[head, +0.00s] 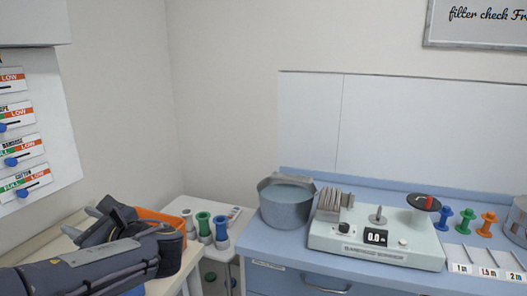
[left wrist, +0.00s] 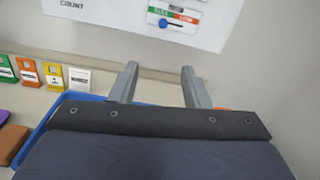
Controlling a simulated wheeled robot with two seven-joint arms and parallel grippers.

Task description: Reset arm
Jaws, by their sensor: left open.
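My left gripper (head: 98,212) is at the lower left of the head view, above a cream table near an orange bin. In the left wrist view its two grey fingers (left wrist: 162,84) are spread apart with nothing between them. Part of a blue tray (left wrist: 70,98) shows beneath and beside the gripper there. My left arm comes in from the left edge. My right gripper is not in view.
A blue counter (head: 262,237) holds a grey pot (head: 287,205), a white bandage winder (head: 375,240) and coloured spools (head: 465,220). More spools (head: 204,226) stand on a small white stand. An orange bin (head: 165,219) sits by the gripper. A slider board (head: 40,140) hangs left.

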